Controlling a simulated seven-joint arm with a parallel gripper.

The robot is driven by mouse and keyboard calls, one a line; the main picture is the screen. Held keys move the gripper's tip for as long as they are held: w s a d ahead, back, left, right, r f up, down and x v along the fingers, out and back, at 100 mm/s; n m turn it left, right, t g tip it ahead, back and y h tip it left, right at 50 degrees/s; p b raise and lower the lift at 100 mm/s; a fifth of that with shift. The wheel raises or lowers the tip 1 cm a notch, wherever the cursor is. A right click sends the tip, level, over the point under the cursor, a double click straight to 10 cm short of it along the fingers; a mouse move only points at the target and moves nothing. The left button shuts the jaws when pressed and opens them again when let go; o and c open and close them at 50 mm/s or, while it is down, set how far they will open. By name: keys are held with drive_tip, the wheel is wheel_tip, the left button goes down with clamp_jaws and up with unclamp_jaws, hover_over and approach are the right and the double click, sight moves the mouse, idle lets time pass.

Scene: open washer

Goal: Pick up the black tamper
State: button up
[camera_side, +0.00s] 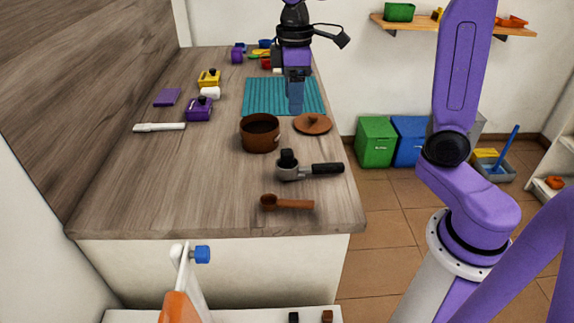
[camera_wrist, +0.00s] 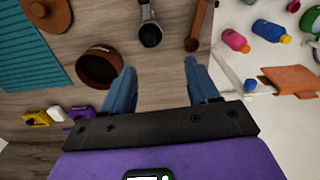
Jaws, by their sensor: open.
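The black tamper (camera_side: 288,158) appears as a short dark knob at the metal basket of a portafilter (camera_side: 328,169) near the right edge of the counter. I cannot tell whether it stands in the basket or behind it. In the wrist view the dark tamper (camera_wrist: 150,35) shows at the top, against the portafilter's round metal head. My gripper (camera_side: 296,108) is farther back, above the teal mat, pointing down. In the wrist view its blue fingers (camera_wrist: 160,85) are spread wide with nothing between them, apart from the tamper.
A brown pot (camera_side: 260,147) and its lid (camera_side: 313,124) stand between the teal mat (camera_side: 260,97) and the portafilter. A brown scoop (camera_side: 288,203) lies nearer the front edge. Purple and yellow containers (camera_side: 205,90) are at left. The counter's front left is clear.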

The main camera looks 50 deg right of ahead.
drive_tip(key=w+d, duration=0.1)
drive_tip(key=w, duration=0.1)
hover_over(287, 150)
drive_tip(key=f, duration=0.7)
drive_tip(key=d+f, duration=0.1)
drive_tip(key=f, duration=0.3)
drive_tip(key=shift+f, duration=0.15)
drive_tip(key=shift+a+f, duration=0.25)
drive_tip(key=shift+f, duration=1.1)
drive_tip(key=shift+a+f, duration=0.25)
drive_tip(key=shift+f, duration=1.05)
clamp_jaws()
